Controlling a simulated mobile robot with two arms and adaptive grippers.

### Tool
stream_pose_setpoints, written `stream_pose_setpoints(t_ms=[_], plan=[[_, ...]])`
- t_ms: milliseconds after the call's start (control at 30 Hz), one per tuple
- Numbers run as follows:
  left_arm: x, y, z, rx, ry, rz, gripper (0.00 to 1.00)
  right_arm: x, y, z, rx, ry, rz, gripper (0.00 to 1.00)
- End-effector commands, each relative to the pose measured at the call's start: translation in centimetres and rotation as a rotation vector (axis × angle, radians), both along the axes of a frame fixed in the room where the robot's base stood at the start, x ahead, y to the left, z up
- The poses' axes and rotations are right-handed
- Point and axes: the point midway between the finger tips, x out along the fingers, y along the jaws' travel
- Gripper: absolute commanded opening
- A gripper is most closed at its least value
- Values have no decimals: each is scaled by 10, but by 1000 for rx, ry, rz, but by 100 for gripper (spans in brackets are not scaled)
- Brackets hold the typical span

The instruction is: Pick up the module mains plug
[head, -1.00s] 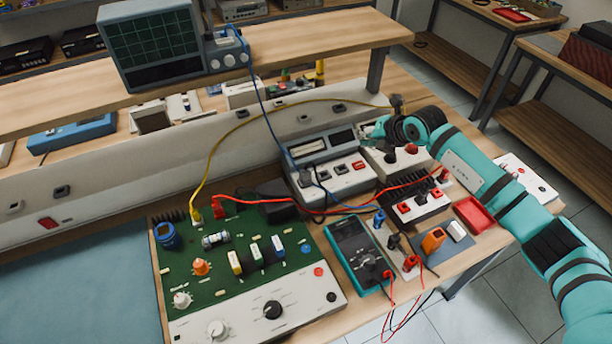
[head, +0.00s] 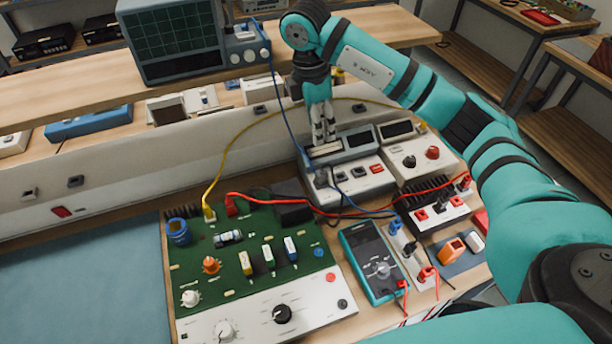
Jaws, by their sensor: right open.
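I cannot clearly make out the module mains plug; no plug shows between my fingers. My right gripper (head: 324,135) is open and points down, its fingertips just behind and above the grey bench instrument (head: 350,165), in front of the white socket trunking (head: 225,140). My right gripper and wrist hide part of the trunking. The green circuit module (head: 215,265) lies on the bench, with a black box (head: 292,205) at its back right corner. My left gripper is not in view.
A blue cable (head: 283,110) hangs from the oscilloscope (head: 170,40) on the shelf, close left of my right gripper. A yellow cable (head: 240,137) arches along the trunking. Red leads, a multimeter (head: 370,262) and a heatsinked unit (head: 437,203) crowd the bench's right side.

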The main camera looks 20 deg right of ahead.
Motion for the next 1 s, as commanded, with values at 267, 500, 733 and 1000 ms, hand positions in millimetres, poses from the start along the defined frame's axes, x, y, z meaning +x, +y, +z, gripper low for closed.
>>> stream_pose_setpoints(t_ms=[267,500,733,1000], plan=[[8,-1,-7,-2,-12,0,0,-2,-5,-64,6,7,3,47],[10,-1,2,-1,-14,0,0,-1,-12,-101,2,3,3,47],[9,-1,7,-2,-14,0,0,-1,-13,-117,2,2,3,47],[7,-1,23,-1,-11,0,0,0,-14,-155,2,2,3,47]])
